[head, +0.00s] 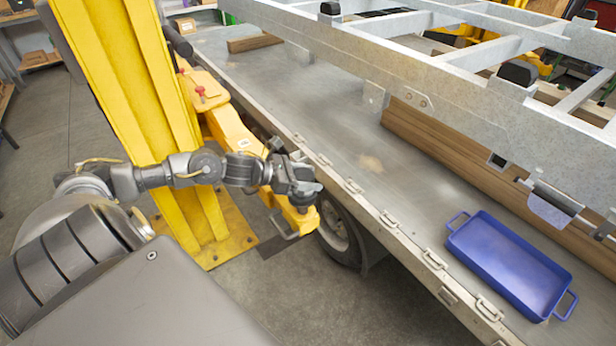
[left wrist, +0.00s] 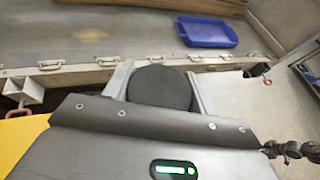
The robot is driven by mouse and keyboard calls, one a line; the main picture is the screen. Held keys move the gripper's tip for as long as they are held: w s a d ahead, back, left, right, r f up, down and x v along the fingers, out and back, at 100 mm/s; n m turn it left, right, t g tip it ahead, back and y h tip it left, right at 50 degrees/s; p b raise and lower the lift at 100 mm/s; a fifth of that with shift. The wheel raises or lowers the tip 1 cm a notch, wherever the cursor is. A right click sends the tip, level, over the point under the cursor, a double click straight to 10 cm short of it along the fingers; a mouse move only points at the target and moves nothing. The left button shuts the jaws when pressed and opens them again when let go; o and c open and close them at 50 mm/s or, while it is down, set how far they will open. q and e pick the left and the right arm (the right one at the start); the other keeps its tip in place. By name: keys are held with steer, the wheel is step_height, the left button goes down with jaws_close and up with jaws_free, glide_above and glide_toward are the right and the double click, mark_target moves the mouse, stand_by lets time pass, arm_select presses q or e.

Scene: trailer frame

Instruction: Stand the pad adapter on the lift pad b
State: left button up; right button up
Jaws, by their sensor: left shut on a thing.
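The pad adapter (left wrist: 160,87) is a dark, round piece. In the left wrist view it sits between the two grey fingers of my left gripper (left wrist: 161,93), which are shut on it. In the head view my left gripper (head: 302,190) is over the tip of the yellow lift arm (head: 238,132), beside the trailer's edge. The adapter cannot be clearly told from the gripper there. Lift pad b is not clearly visible; the gripper covers the arm's tip. Whether the adapter touches the pad cannot be told. My right gripper is not in view.
The trailer bed (head: 310,95) with latches along its edge lies just right of the gripper, a wheel (head: 338,232) below. A blue tray (head: 510,262) stands on the bed. A grey metal frame (head: 410,75) lies above timber (head: 450,155). The yellow post (head: 130,90) stands behind my arm.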

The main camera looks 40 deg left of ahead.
arm_select(q)
steer(key=shift+f, duration=0.15)
steer(key=o, duration=1.3)
steer(key=shift+o, duration=0.2)
